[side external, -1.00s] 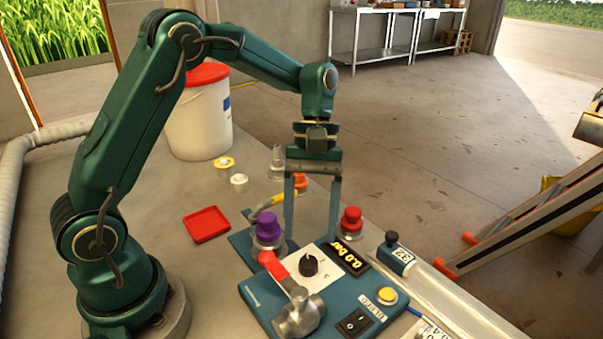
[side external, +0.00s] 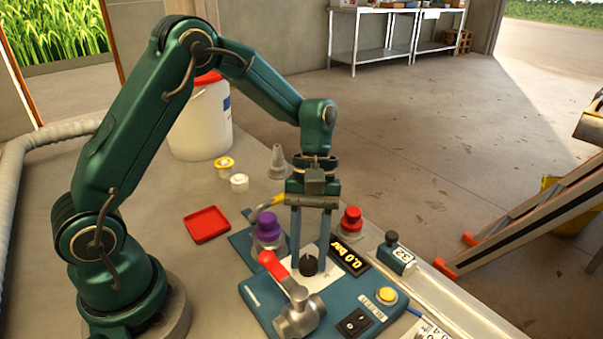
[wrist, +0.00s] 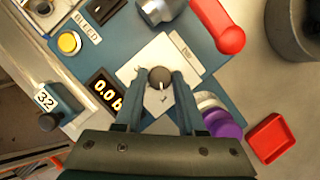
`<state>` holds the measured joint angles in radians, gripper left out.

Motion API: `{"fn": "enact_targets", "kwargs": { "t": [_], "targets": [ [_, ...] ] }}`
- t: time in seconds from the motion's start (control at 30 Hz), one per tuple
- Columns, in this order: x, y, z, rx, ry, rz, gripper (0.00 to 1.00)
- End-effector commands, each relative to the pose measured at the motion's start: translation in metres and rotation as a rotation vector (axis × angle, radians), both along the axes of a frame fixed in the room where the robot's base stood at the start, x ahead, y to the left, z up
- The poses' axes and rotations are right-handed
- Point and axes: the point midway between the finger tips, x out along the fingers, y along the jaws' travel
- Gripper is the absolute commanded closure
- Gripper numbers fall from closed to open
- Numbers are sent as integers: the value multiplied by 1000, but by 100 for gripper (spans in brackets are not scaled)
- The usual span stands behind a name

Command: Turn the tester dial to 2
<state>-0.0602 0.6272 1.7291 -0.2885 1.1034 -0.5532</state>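The black tester dial (side external: 308,266) sits on a white plate on the blue tester (side external: 262,299). In the wrist view the dial (wrist: 159,78) shows a pale pointer line toward the bottom of the picture; the scale figures are too small to read. My gripper (side external: 309,262) points down with its two fingers on either side of the dial. In the wrist view the fingertips (wrist: 159,80) are spread, with the dial between them; I cannot tell whether they touch it. The display (side external: 352,259) reads 0.0 bar.
A red-handled valve (side external: 285,283), a purple knob (side external: 267,225) and a red knob (side external: 351,220) stand close around the dial. A yellow button (side external: 387,295) and black switch (side external: 354,321) are at the front. A red tray (side external: 206,224) lies left.

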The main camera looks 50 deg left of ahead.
Motion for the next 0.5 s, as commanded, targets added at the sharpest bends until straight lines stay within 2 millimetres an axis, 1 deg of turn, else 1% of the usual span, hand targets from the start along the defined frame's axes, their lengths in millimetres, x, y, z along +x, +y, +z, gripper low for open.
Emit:
{"fn": "enact_targets", "kwargs": {
  "t": [0.27,0.5],
  "targets": [
    [0,0,0,0,0,-29,100],
    [1,-1,0,2,-1,-156,100]
  ]
}}
